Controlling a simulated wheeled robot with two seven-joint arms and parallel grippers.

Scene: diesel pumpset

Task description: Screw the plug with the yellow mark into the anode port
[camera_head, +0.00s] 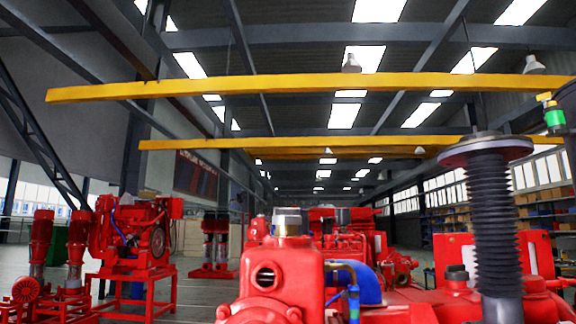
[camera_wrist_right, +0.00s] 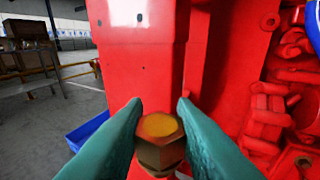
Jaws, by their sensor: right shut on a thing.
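The plug (camera_wrist_right: 160,153) is a brass-coloured hex piece with a yellow mark on its face. It sits between the two teal fingers of my right gripper (camera_wrist_right: 159,105), which is shut on it. Red pumpset casing (camera_wrist_right: 140,62) rises just beyond the fingertips in the right wrist view. The anode port cannot be made out there; the plug and fingers cover part of the casing. In the head view, a red housing (camera_head: 290,262) has a round dark opening (camera_head: 265,278); I cannot tell whether it is the anode port. Neither gripper shows in the head view.
A black ribbed column (camera_head: 495,225) with a wide disc on top stands at the right. A blue part (camera_head: 362,285) lies beside the red housing. In the right wrist view, a blue bin (camera_wrist_right: 87,131) and a metal table (camera_wrist_right: 30,72) stand left, with open floor around.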

